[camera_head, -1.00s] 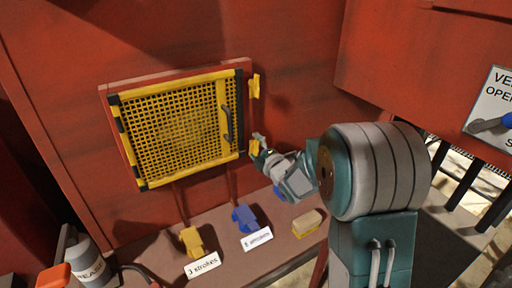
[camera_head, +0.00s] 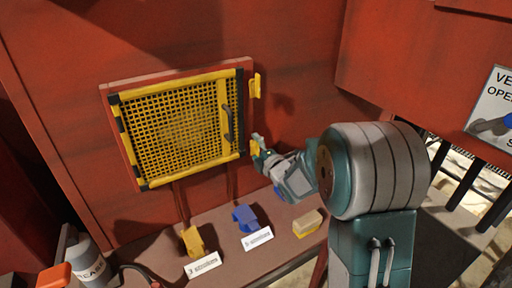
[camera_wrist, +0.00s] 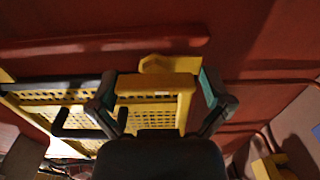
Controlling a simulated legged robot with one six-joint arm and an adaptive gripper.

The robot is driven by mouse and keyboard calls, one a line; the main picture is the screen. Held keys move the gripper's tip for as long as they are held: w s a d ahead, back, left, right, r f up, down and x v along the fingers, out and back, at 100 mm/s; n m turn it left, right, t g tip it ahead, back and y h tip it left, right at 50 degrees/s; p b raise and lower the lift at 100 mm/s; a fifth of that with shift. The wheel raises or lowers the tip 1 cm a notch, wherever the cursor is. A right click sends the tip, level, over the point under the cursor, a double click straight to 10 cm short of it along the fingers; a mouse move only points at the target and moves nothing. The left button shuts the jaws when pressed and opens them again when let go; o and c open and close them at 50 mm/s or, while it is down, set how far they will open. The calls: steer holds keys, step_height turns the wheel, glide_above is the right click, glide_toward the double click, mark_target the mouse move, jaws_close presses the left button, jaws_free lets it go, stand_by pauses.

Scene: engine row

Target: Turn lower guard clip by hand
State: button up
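The mesh guard (camera_head: 180,126) is a yellow-framed panel on the red wall, lying flat in its frame. It also shows in the wrist view (camera_wrist: 150,120). The lower guard clip (camera_head: 254,147) is a small yellow piece by the guard's lower right corner. In the wrist view the clip (camera_wrist: 155,84) lies crosswise between my fingers, with a yellow knob-like end behind it. My gripper (camera_wrist: 160,88) has its fingers spread on both sides of the clip; I cannot tell whether they touch it. My gripper (camera_head: 258,147) partly covers the clip in the head view.
The upper clip (camera_head: 256,86) stands upright beside the guard's upper right corner. A black handle (camera_head: 228,122) sits on the guard. On the ledge below are a yellow block (camera_head: 193,241), a blue block (camera_head: 245,217), a tan block (camera_head: 307,223) and a grease can (camera_head: 92,267).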

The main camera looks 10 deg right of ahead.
steer(key=v, duration=1.2)
stand_by(0.3)
steer(key=s+d+r+m+g+h, duration=0.2)
steer(key=s+r+m+g+h, duration=0.4)
steer(key=m, duration=0.6)
steer(key=s+a+m+g, duration=0.2)
steer(key=s+m, duration=0.3)
steer(key=s, duration=0.4)
steer(key=s+a+f+m+g, duration=0.1)
steer(key=s+a+m+g, duration=0.2)
steer(key=s, duration=0.7)
steer(key=shift+s+a+f+m+g, duration=0.2)
steer(key=shift+f+m+g, duration=0.1)
steer(key=shift+m, duration=0.6)
